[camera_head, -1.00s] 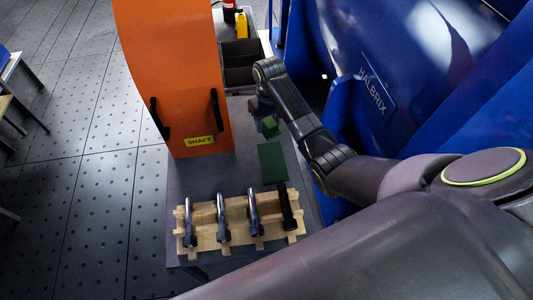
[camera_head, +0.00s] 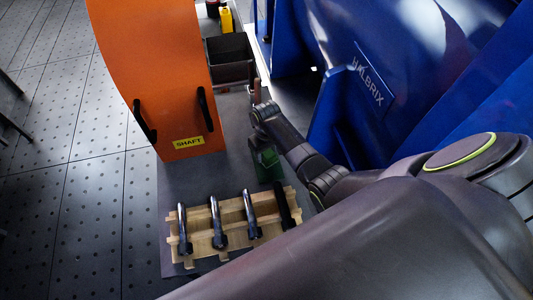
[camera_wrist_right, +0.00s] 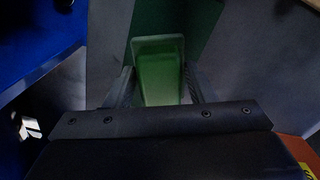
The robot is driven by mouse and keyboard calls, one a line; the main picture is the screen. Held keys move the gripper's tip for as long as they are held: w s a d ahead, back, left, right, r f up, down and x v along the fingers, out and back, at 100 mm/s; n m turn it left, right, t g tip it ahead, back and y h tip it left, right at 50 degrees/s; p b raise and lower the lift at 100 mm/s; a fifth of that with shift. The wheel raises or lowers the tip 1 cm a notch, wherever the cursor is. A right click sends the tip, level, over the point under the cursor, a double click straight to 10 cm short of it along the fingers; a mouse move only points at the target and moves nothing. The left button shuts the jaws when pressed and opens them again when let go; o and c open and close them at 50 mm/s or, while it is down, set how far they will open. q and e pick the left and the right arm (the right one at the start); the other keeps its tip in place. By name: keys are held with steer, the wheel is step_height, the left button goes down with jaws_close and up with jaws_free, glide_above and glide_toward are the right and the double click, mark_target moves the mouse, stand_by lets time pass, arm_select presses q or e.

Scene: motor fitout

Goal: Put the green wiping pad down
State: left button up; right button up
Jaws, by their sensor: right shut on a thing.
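The green wiping pad (camera_wrist_right: 158,72) is between the two fingers of my right gripper (camera_wrist_right: 160,88) in the right wrist view, and the gripper is shut on it. In the head view the pad (camera_head: 268,156) shows as a small green block below my right wrist. A flat dark green mat (camera_head: 270,174) lies on the grey table under or just beyond the pad; it also shows in the right wrist view (camera_wrist_right: 200,22). I cannot tell whether the pad touches the mat. My left gripper is not in view.
A wooden rack (camera_head: 232,232) holding several dark metal tools stands at the table's front. An orange cover marked SHAFT (camera_head: 165,80) stands to the left. A dark bin (camera_head: 231,60) is behind, with a yellow bottle (camera_head: 226,20) beyond. The blue machine (camera_head: 345,110) bounds the right.

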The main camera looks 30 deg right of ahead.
steer(key=shift+f, duration=0.45)
steer(key=o, duration=0.9)
steer(key=shift+f, duration=0.15)
steer(key=shift+r, duration=0.6)
step_height(320, 180, up, 11)
steer(key=shift+r+p, duration=0.1)
steer(key=shift+p, duration=0.7)
